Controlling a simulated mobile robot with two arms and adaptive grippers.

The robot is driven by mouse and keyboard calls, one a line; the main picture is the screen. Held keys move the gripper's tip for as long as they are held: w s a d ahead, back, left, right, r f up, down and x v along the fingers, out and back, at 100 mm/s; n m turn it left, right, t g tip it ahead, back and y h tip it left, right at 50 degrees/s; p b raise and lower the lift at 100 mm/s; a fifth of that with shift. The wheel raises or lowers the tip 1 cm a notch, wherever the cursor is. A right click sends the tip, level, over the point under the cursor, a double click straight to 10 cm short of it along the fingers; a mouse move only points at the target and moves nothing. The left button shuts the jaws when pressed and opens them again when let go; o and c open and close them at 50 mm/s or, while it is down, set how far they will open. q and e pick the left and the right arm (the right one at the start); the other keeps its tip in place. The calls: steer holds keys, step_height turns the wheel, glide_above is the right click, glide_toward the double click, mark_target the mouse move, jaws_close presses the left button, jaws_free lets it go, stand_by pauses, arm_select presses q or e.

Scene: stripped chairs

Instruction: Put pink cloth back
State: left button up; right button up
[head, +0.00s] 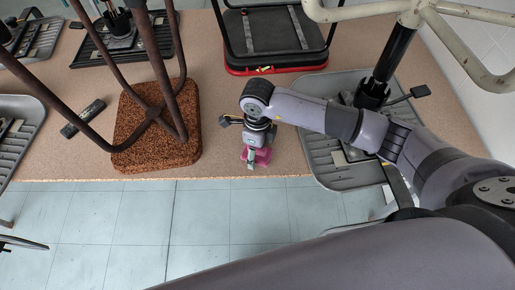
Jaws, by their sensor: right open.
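The pink cloth (262,156) is a small magenta patch at the front edge of the brown surface, partly hidden by my right gripper. My right gripper (250,165) reaches in from the right and points down over the cloth. It is open, and its fingertips overlap the cloth in the picture. Whether they touch it I cannot tell. My left gripper is not in view.
The brown surface (225,100) holds a rusty-brown cushioned seat (150,150) with dark legs on the left. A grey chair shell (325,160) lies to the right, under my arm. A black-and-red seat (270,35) lies behind. Pale floor tiles (140,225) are in front.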

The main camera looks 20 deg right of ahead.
steer(key=shift+r+p, duration=0.3)
steer(key=shift+p, duration=0.05)
step_height(320, 180, up, 12)
steer(key=b, duration=0.1)
steer(key=shift+b, duration=0.35)
steer(key=shift+s+f, duration=0.1)
steer(key=shift+f, duration=0.05)
